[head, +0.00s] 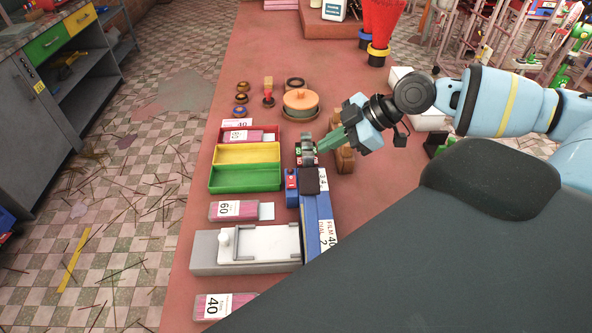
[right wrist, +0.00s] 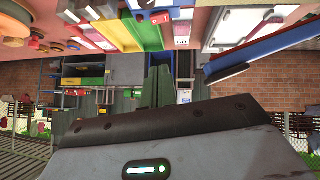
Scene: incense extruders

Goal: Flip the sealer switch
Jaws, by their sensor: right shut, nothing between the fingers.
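The sealer is a long blue bar (head: 317,222) with white labels, lying along the table with a dark block at its far end. A small blue box with a red switch (head: 291,179) sits at its left side, near that end. My right gripper (head: 322,149) is shut and empty, its green fingers pointing down-left just beyond the sealer's far end, beside a small grey device (head: 307,146). I see no clear contact with the switch. In the right wrist view the shut fingers (right wrist: 158,84) show in the middle, and the blue bar (right wrist: 262,47) at the upper right. My left gripper is not in view.
A red, yellow and green tray (head: 245,180) stands left of the sealer. A grey block with a white plate (head: 250,242) is nearer. A lidded orange pot (head: 300,100) stands beyond the gripper, and a brown block (head: 344,158) lies close to its right.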

